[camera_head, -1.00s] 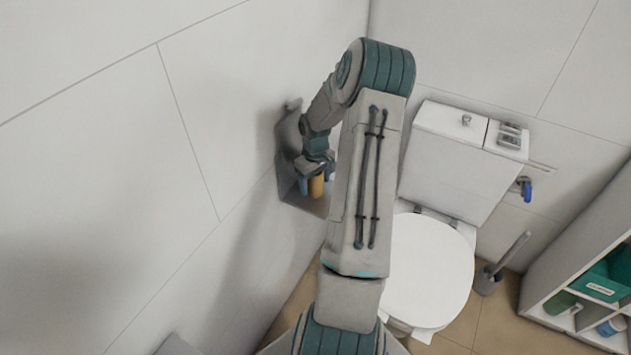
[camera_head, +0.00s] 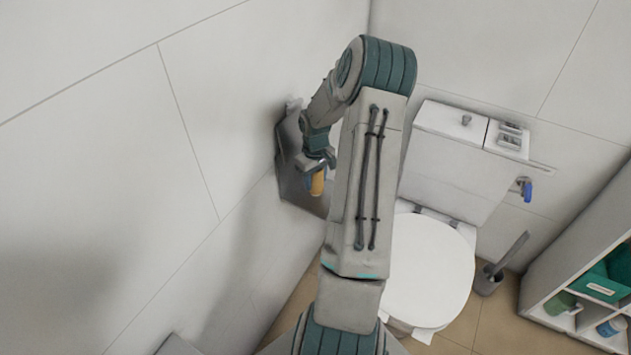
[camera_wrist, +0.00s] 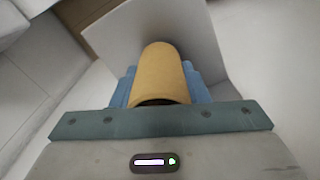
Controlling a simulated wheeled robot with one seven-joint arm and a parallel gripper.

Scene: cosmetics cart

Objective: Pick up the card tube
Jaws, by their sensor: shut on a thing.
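The card tube (camera_head: 318,183) is a small tan-yellow cylinder at the left wall in the head view. In the wrist view the card tube (camera_wrist: 160,75) lies between the blue fingers, with its dark open end toward the camera. My gripper (camera_head: 311,182) is shut on it; its blue fingers (camera_wrist: 124,90) show on both sides of the tube. Part of the gripper is hidden behind my arm in the head view.
A grey metal plate or holder (camera_head: 290,160) is on the left wall behind my gripper. The white toilet (camera_head: 430,270) stands to the right. A toilet brush (camera_head: 490,278) and a white shelf (camera_head: 540,305) with a green box (camera_head: 600,285) are farther right.

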